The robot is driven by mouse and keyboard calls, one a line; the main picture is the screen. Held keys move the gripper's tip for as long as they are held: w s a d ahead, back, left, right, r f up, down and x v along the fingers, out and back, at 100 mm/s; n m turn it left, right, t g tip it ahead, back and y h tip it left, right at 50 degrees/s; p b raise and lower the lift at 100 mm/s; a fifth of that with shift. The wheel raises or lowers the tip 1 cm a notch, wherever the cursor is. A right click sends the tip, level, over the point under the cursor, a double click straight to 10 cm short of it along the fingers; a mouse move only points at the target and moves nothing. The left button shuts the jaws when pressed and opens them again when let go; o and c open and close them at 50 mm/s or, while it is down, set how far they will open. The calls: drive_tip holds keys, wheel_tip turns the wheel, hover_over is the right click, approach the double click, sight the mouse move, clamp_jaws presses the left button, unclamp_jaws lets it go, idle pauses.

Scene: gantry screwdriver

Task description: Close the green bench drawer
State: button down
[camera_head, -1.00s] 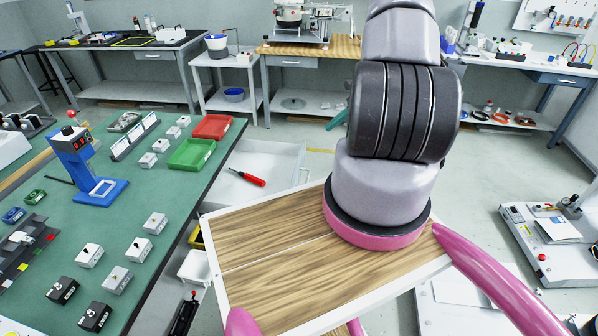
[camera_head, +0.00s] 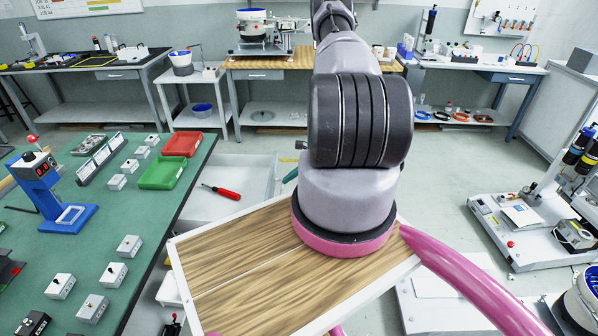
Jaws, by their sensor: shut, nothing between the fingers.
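The green bench (camera_head: 110,225) fills the left side of the head view. Its drawer (camera_head: 245,168) is pulled out to the right from under the bench edge, pale grey and open at the top. A red screwdriver with a black end (camera_head: 222,192) lies inside. The drawer's near part is hidden by my wood-topped base, and its far right corner is close to my arm in the picture. My arm rises from the base to the right of the drawer. My gripper cannot be made out, hidden behind or beyond the arm.
A red tray (camera_head: 181,144) and a green tray (camera_head: 163,172) sit on the bench near its right edge. A blue press (camera_head: 45,190) stands farther left. Workbenches line the back wall.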

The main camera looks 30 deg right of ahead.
sight(272, 182)
drive_tip(key=shift+w+a+r, duration=0.1)
drive_tip(key=shift+w+a, duration=0.4)
drive_tip(key=shift+a, duration=0.2)
drive_tip(key=shift+w+a+r, duration=0.1)
drive_tip(key=shift+w+a, duration=0.35)
drive_tip(key=shift+a, duration=0.2)
drive_tip(key=shift+a, duration=0.1)
drive_tip(key=w+a, duration=0.5)
drive_tip(key=a, duration=0.2)
drive_tip(key=w+a, duration=0.5)
drive_tip(key=a, duration=0.2)
drive_tip(key=w+a, duration=0.5)
drive_tip(key=a, duration=0.3)
